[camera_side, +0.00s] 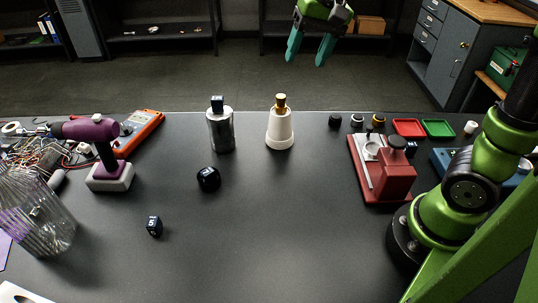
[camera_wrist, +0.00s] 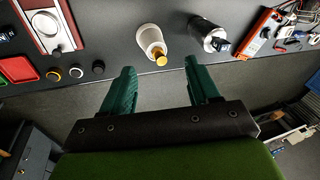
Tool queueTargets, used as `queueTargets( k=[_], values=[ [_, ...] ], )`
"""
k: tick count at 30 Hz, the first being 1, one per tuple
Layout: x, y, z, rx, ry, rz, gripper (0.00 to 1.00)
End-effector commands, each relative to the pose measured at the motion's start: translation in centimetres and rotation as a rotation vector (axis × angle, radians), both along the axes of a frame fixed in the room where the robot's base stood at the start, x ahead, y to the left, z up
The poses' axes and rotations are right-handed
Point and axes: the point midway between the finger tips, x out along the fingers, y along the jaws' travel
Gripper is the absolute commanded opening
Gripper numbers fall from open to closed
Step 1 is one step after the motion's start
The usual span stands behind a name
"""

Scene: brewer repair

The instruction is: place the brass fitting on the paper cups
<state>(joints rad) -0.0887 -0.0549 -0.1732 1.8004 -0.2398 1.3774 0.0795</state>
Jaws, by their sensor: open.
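The brass fitting (camera_side: 281,101) sits on top of the stack of white paper cups (camera_side: 280,130), near the back middle of the table. In the wrist view the brass fitting (camera_wrist: 160,59) shows at the narrow end of the paper cups (camera_wrist: 149,38). My gripper (camera_side: 308,60) is open and empty, up and to the right of the cups in the side view, clear of them. In the wrist view its teal fingers (camera_wrist: 160,80) are spread apart with nothing between them.
A metal canister (camera_side: 221,131) with a small dark cube (camera_side: 217,104) on top stands left of the cups. A black ball (camera_side: 208,179) and a dark die (camera_side: 154,226) lie in front. A red press (camera_side: 385,170) and small trays (camera_side: 408,128) are at right. The middle front is free.

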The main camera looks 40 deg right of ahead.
Motion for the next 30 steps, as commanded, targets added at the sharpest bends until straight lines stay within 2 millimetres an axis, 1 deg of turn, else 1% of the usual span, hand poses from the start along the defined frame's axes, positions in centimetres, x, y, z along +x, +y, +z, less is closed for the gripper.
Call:
queueTargets(
  k=[1,3,6,9,12,15,18,30],
  values=[
    [-2.2,0.6,0.4,0.009,-0.057,0.031,0.6],
    [-4.7,1.4,0.4,0.012,-0.134,0.075,0.6],
    [-8.0,2.4,-0.3,0.004,-0.234,0.127,0.6],
    [-10.5,3.1,-1.3,-0.017,-0.319,0.164,0.6],
    [-12.1,3.5,-2.4,-0.037,-0.376,0.186,0.6],
    [-13.0,3.7,-3.1,-0.049,-0.407,0.198,0.6],
    [-13.2,3.7,-3.3,-0.056,-0.418,0.202,0.6],
    [-13.2,3.7,-3.3,-0.055,-0.417,0.202,0.6]
  ],
)
